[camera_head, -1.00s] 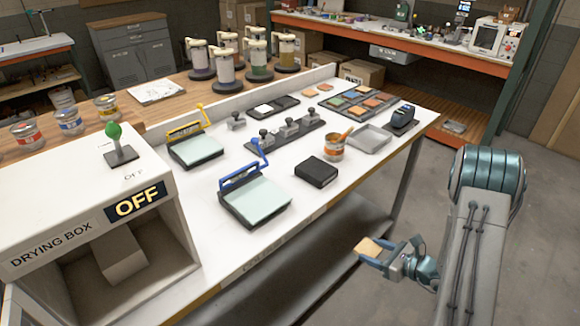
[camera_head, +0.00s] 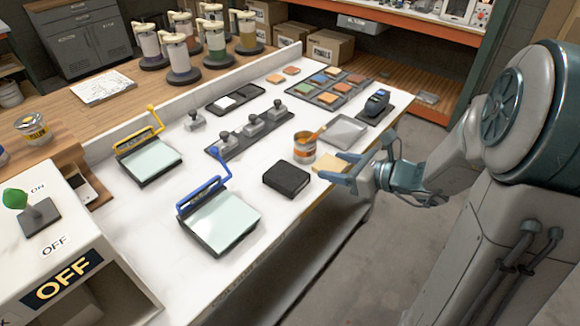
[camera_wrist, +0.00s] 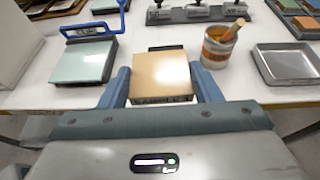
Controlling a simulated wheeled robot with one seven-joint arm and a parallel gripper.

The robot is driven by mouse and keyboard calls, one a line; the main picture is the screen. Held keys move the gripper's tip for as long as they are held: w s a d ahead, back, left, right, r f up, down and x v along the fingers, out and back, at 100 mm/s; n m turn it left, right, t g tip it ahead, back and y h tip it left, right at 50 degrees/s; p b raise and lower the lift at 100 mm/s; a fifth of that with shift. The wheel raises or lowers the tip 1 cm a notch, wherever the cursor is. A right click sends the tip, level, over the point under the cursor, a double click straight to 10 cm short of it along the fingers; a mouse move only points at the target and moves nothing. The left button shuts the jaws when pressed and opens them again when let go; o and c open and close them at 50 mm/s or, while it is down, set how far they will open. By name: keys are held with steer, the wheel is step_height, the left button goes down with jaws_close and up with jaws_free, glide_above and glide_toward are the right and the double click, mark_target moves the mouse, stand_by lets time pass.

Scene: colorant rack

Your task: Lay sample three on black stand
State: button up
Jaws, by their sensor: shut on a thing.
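My gripper (camera_head: 338,168) is shut on a flat tan sample (camera_head: 328,167) by its two sides. In the wrist view the sample (camera_wrist: 162,75) lies level between the blue fingers, its light face up. No number shows on it. The black stand (camera_head: 287,180) is a low dark block near the front edge of the white table. The held sample is just to the right of the stand, above the table's front edge, and apart from it in the head view. In the wrist view the sample hides most of the stand, with a dark strip (camera_wrist: 166,47) showing behind.
An orange-labelled can (camera_head: 304,150) with a brush stands close behind the sample. A grey tray (camera_head: 346,131) is to its right. A blue-handled press (camera_head: 220,222) stands left of the stand. Bare white table lies between press and stand.

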steer(key=shift+w+a+r, duration=0.1)
steer(key=shift+a+r, duration=0.05)
steer(key=shift+a, duration=0.05)
glide_above(298, 181)
step_height(298, 181, down, 7)
steer(key=shift+w+a+r+p, duration=0.1)
steer(key=shift+p, duration=0.35)
steer(key=shift+f, duration=2)
steer(key=shift+f, duration=0.2)
steer(key=o, duration=0.9)
steer(key=shift+o, duration=0.2)
steer(key=shift+r, duration=0.1)
